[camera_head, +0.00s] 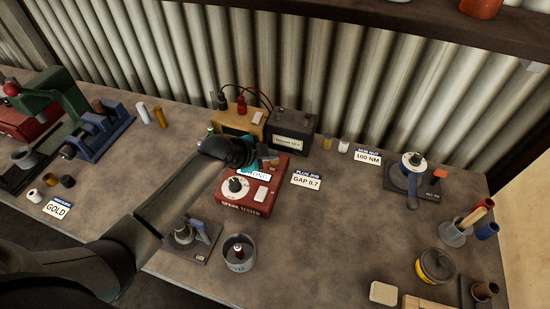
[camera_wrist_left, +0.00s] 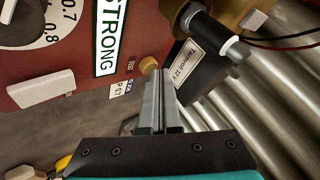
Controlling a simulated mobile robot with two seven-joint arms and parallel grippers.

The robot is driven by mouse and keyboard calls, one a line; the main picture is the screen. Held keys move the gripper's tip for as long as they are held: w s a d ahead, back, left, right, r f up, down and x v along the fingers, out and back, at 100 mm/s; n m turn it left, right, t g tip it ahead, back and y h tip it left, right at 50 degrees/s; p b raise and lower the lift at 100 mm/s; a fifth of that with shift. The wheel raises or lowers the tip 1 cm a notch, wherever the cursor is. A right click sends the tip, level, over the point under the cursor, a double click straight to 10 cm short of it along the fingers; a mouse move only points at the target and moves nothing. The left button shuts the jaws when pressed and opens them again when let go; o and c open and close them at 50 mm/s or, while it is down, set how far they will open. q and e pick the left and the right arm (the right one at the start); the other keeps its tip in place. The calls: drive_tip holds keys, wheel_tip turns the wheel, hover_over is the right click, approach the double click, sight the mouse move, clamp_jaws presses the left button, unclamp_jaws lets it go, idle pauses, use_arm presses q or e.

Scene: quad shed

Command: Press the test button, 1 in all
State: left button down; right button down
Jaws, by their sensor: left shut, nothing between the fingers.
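The red spark tester (camera_head: 228,206) stands mid-bench, with a white dial (camera_head: 236,188), a pale rocker (camera_head: 262,194) and a STRONG label. In the left wrist view its red face (camera_wrist_left: 103,88) fills the upper left. A small round tan button (camera_wrist_left: 148,65) sits at its edge beside small lettering too small to read. My left gripper (camera_head: 268,163) is over the tester's back part. In the wrist view the left fingers (camera_wrist_left: 157,85) are shut and empty, with their tips right by the tan button; I cannot tell whether they touch it.
Behind the tester stand a dark battery (camera_head: 291,128) and a yellow box (camera_head: 237,120) with cables. A GAP 0.7 card (camera_head: 306,180) lies to its right. A grey cup (camera_head: 239,252) and a small stand (camera_head: 187,236) are in front.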

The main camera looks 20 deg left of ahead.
use_arm(q)
drive_tip(key=shift+r+p, duration=0.45)
drive_tip(key=shift+r, duration=0.2)
drive_tip(key=shift+r, duration=0.1)
wheel_tip(320, 180, up, 5)
drive_tip(key=p, duration=0.5)
idle(0.5)
